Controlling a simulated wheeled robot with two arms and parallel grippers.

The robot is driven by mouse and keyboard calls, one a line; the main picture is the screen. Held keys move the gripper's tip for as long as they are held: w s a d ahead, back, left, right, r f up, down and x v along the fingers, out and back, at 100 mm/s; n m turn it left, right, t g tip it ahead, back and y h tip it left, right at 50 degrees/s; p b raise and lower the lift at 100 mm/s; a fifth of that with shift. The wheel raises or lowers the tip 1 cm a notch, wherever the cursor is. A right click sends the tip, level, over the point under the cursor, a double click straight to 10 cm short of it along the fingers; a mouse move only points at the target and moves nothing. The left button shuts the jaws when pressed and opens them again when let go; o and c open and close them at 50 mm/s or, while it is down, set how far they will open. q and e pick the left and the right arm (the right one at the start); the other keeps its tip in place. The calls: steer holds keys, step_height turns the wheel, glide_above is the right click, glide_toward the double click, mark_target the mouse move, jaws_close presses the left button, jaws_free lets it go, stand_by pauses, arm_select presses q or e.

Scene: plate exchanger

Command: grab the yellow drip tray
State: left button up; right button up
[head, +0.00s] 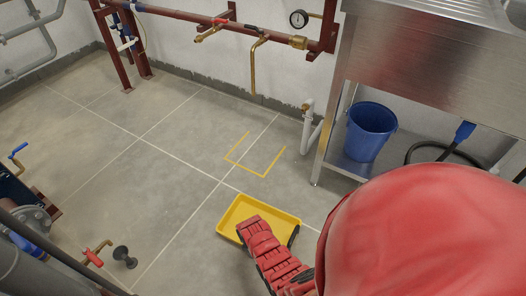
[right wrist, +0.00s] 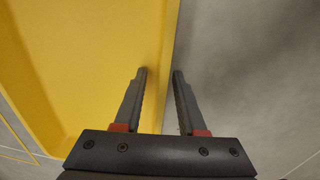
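The yellow drip tray (head: 232,212) lies on the grey tiled floor at the lower middle of the head view. My red right arm reaches over it and hides its near right part. In the right wrist view the tray (right wrist: 85,60) fills the left side, and its rim runs between the two fingers. My right gripper (right wrist: 159,72) is open, with one finger over the tray side and the other over the floor side. A narrow gap shows between the fingers; I cannot tell whether they touch the rim. My left gripper is not in view.
A yellow marked outline (head: 264,175) is on the floor behind the tray. A blue bucket (head: 369,132) stands on the steel sink's lower shelf at right. Brass taps (head: 256,65) hang from red pipes behind. A valve and black knob (head: 122,254) are at lower left. Open floor lies left.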

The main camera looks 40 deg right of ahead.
steer(key=shift+c, duration=0.3)
jaws_close()
steer(key=shift+r, duration=0.1)
stand_by(1.0)
